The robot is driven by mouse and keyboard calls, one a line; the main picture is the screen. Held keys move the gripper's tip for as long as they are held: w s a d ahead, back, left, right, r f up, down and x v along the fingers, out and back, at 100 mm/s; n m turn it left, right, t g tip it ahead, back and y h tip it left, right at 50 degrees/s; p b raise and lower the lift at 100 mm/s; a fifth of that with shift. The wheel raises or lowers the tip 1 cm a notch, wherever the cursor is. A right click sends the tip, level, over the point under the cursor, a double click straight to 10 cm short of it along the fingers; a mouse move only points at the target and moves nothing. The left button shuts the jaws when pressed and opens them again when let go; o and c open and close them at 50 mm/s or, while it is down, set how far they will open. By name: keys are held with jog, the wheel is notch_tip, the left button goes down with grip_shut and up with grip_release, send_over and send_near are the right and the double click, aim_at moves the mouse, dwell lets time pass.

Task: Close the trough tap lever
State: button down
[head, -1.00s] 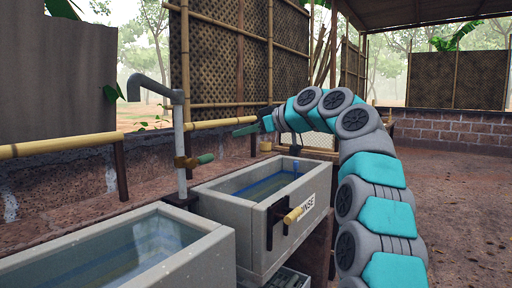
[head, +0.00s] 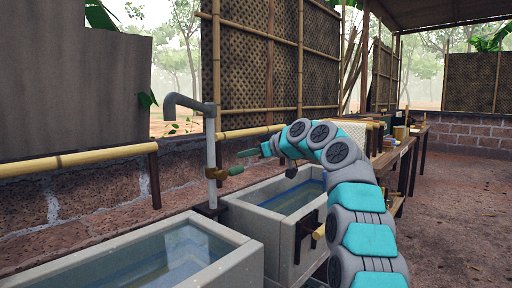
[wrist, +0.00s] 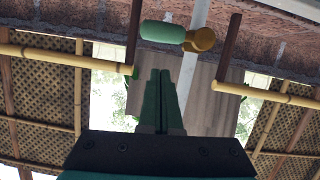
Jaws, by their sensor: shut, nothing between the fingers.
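The tap is a grey standpipe (head: 211,135) with a hooked spout, beside the troughs. Its brass valve (head: 216,173) carries a green lever (head: 236,170), which sticks out sideways to the right, roughly level. In the wrist view, the green lever (wrist: 163,32) and brass valve (wrist: 202,40) show at the top, with the lever pointing left. My gripper (head: 246,153) is just above and right of the lever in the head view. In the wrist view, my gripper (wrist: 160,72) has its green fingers together and empty, with a gap between the fingertips and the lever.
A water-filled concrete trough (head: 246,250) stands in front of the tap. A second trough (head: 297,230) sits right of it, partly hidden by my arm. A bamboo rail (head: 80,159) runs along the low wall behind. A table with items (head: 405,145) stands at the back right.

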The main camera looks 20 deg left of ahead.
aim_at(231, 172)
jog(key=f, duration=0.2)
jog(key=w+a+f, duration=0.1)
jog(key=shift+f, duration=0.2)
jog(key=shift+a+f, duration=0.15)
jog(key=shift+f, duration=0.1)
jog(key=shift+b, duration=0.3)
